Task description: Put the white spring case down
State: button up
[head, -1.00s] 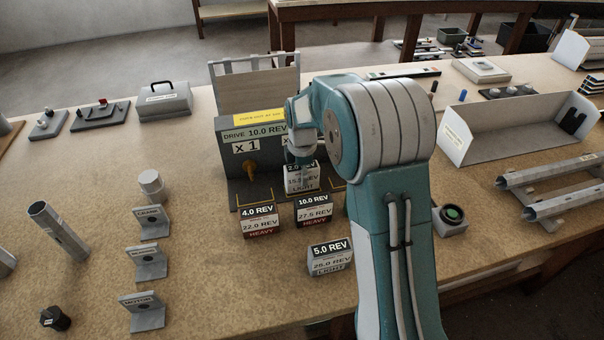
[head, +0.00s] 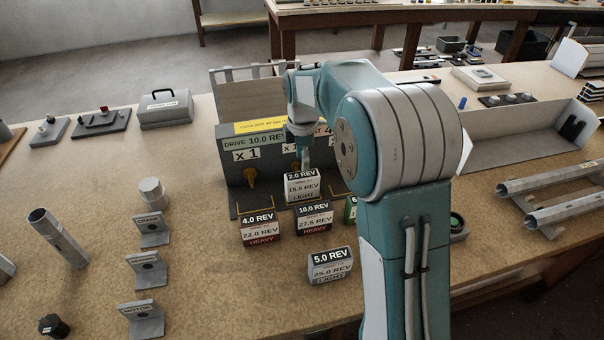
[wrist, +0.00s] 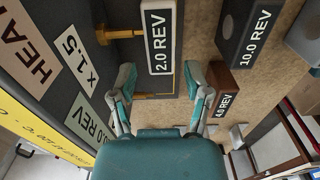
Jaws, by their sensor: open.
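The white spring case (head: 302,187), labelled 2.0 REV, 15.5 and LIGHT with a dark top band, stands upright at the front of the grey drive stand (head: 233,175). My gripper (head: 303,164) is just above and behind it in the head view, pointing down, partly hidden by its own wrist. In the wrist view my gripper (wrist: 160,80) is open, with its fingers spread and nothing between the tips. The dark 2.0 REV top label (wrist: 160,38) of the case lies just beyond the fingertips, apart from them.
Cases marked 4.0 REV (head: 260,228), 10.0 REV (head: 314,217) and 5.0 REV (head: 331,266) stand in front. A green-labelled case (head: 350,209) is mostly hidden by my arm. A brass peg (head: 250,177) projects from the stand. Bench space front left of the 5.0 REV case is clear.

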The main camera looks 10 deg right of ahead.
notch_tip(320, 180, up, 4)
jog(key=shift+s+f, duration=0.1)
jog(key=s+r+m+t, duration=0.2)
jog(key=s+r+m, duration=0.35)
jog(key=s, duration=0.25)
jog(key=s+m+t, duration=0.3)
jog(key=s+m, duration=0.9)
jog(key=s, duration=1)
jog(key=shift+t, duration=0.3)
